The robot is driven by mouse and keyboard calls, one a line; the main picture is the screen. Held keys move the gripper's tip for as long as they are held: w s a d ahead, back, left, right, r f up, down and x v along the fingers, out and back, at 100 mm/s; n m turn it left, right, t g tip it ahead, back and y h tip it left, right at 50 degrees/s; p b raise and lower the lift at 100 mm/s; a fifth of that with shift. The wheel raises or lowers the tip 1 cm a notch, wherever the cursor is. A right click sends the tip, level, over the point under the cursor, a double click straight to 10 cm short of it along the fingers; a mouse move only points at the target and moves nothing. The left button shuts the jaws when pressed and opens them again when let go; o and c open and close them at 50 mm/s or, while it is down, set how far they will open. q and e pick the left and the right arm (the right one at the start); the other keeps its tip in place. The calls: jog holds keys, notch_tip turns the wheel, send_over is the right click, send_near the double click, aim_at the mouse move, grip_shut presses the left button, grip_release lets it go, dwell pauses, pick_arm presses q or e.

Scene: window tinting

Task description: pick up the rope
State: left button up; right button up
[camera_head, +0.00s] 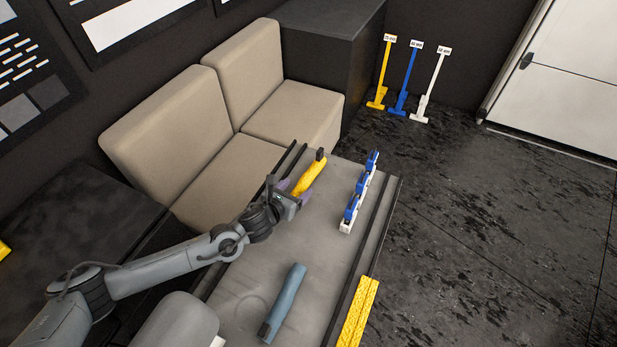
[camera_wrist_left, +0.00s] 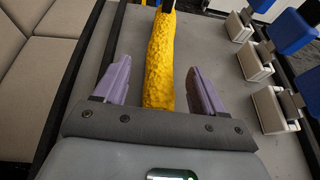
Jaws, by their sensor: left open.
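A long yellow thing with a rough, bumpy surface (camera_head: 313,174), which I take for the rope, lies on the grey table top. It has a dark end piece at its far end. In the left wrist view the yellow length (camera_wrist_left: 161,62) runs between my two purple fingers. My left gripper (camera_head: 293,190) is open around its near part, with a gap on both sides, and has no grip on it. The near end is hidden behind the gripper's palm. My right gripper is not in view.
A blue-grey tube (camera_head: 284,302) lies nearer on the table. A yellow textured strip (camera_head: 357,312) lies at the table's right edge. A beige sofa (camera_head: 220,175) borders the table's left side.

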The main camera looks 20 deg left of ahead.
aim_at(301, 184)
pick_arm(q)
jog(key=shift+x, duration=1.55)
jog(key=shift+d, duration=0.1)
jog(key=c, duration=1.1)
jog(key=shift+r, duration=0.2)
